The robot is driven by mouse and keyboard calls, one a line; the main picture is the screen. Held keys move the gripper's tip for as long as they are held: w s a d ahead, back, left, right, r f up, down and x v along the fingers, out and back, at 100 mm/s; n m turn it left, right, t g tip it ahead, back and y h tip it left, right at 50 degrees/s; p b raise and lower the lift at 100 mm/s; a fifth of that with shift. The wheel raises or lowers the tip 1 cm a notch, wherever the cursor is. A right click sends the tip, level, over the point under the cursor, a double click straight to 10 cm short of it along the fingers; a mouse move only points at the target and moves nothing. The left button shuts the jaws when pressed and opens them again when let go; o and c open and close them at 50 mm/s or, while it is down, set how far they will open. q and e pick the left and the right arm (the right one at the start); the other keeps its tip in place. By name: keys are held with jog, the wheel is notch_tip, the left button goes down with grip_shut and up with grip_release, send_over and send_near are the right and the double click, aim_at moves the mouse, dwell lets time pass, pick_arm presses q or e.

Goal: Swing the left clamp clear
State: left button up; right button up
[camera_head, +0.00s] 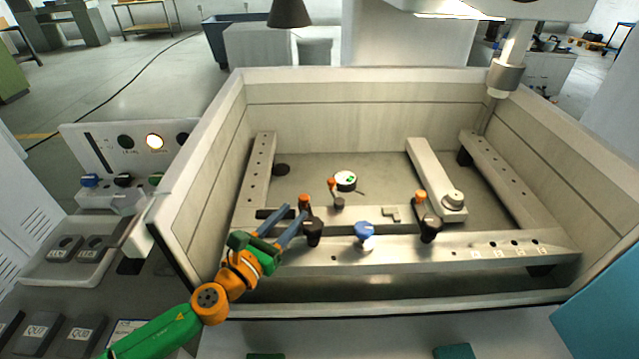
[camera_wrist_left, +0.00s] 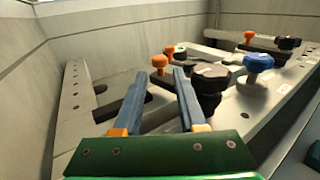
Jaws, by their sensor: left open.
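The left clamp (camera_head: 312,228) sits on the front rail of the tank, with a black knob, a dark arm and an upright orange-topped handle (camera_head: 304,200). My left gripper (camera_head: 295,211) reaches over the tank's left front wall with its blue fingers apart beside the clamp. In the left wrist view the orange handle top (camera_wrist_left: 159,62) shows in the gap between the fingertips (camera_wrist_left: 160,76), and the black knob (camera_wrist_left: 209,78) stands just right of the right finger. Contact cannot be told. The fingers hide part of the clamp arm.
The right clamp (camera_head: 429,229) stands farther right on the rail (camera_head: 500,252). A blue knob (camera_head: 364,231) lies between the clamps. A round dial (camera_head: 345,180) and a small orange-topped post (camera_head: 332,185) are behind. The tank walls (camera_head: 205,165) surround the work area.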

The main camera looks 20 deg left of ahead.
aim_at(301, 202)
pick_arm(q)
jog(key=shift+s+r, duration=0.15)
jog(key=shift+r, duration=0.05)
jog(key=shift+w+d+r+p, duration=0.1)
jog(key=shift+w+r+p, duration=0.25)
jog(key=shift+w+r, duration=0.1)
jog(key=x, duration=0.5)
jog(key=shift+w+f, duration=0.15)
jog(key=shift+f, duration=0.2)
pick_arm(e)
jog(key=shift+s+a+r, duration=0.25)
jog(key=shift+s+r, duration=0.2)
jog(key=shift+s, duration=0.2)
pick_arm(q)
jog(key=shift+r, duration=0.1)
jog(key=shift+c, duration=0.3)
grip_shut()
